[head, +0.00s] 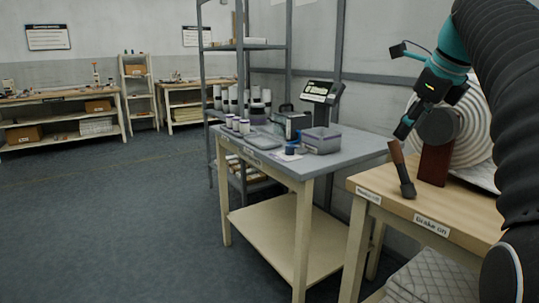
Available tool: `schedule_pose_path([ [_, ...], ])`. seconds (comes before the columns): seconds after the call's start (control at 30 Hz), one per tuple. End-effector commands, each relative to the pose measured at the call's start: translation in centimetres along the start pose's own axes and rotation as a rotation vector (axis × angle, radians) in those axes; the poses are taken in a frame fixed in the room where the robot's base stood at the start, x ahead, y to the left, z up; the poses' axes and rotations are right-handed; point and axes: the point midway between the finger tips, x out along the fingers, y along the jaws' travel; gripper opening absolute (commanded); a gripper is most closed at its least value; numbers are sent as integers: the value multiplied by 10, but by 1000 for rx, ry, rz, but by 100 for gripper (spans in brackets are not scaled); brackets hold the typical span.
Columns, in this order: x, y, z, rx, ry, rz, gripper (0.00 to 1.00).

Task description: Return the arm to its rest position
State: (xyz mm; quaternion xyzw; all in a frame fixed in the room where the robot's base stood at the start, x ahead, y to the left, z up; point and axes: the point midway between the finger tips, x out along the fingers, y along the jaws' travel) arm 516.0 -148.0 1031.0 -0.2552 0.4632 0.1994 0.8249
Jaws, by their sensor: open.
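My arm enters at the right edge of the head view, a thick black ribbed sleeve with a teal joint near the top. My gripper (405,128) hangs at the arm's end, pointing down and left, above the wooden bench (371,181) on the right. It looks open and I see nothing held in it. A small camera-like part with a cable sticks out beside it. The fingertips are small and dark in this view.
Close below my gripper, a brown-handled tool (401,170) stands on the bench beside a dark red block (434,163) and a large pale ribbed disc (477,125). The floor at left is clear.

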Motion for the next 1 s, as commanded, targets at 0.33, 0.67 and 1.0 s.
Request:
schedule_pose_path([
  [0.33, 45, 115, -31, -830, 44, 5, 52],
  [0.67, 105, 224, -102, -1673, 84, 31, 52],
  [1.0, 164, 305, -179, -2375, 102, 62, 52],
])
